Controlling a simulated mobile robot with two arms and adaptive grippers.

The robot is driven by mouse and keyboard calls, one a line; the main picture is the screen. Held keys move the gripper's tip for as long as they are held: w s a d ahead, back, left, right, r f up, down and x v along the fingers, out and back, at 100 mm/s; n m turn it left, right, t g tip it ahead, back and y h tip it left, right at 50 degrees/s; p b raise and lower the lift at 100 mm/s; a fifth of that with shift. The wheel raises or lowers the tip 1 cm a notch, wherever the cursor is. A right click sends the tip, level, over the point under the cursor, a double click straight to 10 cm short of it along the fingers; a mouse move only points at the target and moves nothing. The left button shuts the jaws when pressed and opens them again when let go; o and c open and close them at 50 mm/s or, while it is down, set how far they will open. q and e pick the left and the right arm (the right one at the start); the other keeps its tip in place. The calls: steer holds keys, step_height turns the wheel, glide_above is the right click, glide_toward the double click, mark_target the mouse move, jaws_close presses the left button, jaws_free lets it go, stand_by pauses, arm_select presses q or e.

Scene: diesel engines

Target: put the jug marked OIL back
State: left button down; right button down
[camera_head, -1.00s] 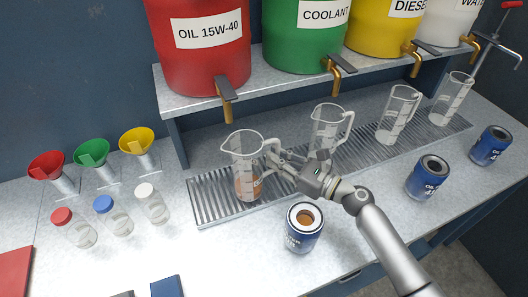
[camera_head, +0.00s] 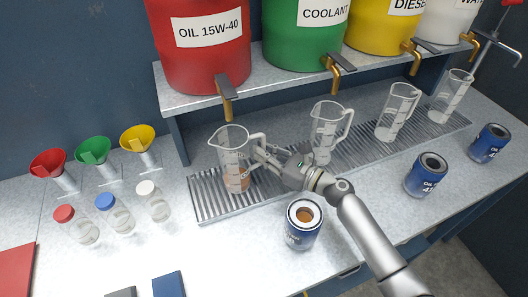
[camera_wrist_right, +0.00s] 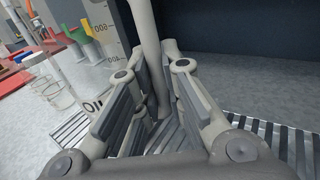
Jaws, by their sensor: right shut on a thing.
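The clear jug (camera_head: 232,164) with a little amber liquid at its bottom is at the left end of the slatted drip grate (camera_head: 204,204), below the red drum's tap. I cannot tell whether its base touches the grate. In the right wrist view its graduated wall (camera_wrist_right: 104,28) shows part of the mark "OI". My right gripper (camera_head: 262,155) comes from the right and is shut on the jug's handle, which stands upright between the fingers (camera_wrist_right: 155,88) in the wrist view. My left gripper is not in view.
Other clear jugs stand on the grate, the nearest (camera_head: 324,134) just behind my right gripper. An open blue can (camera_head: 302,232) stands close in front of my right wrist. Capped bottles (camera_head: 121,219) and funnels (camera_head: 96,152) stand left. The red drum (camera_head: 204,55) has a tap (camera_head: 227,100) above the jug.

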steer(key=c, duration=1.5)
jaws_free()
steer(key=shift+f, duration=0.1)
steer(key=shift+c, duration=0.2)
steer(key=shift+s+d, duration=0.2)
steer(key=shift+d, duration=0.05)
steer(key=b+v, duration=0.2)
steer(key=v, duration=0.9)
steer(key=shift+s+d, duration=0.2)
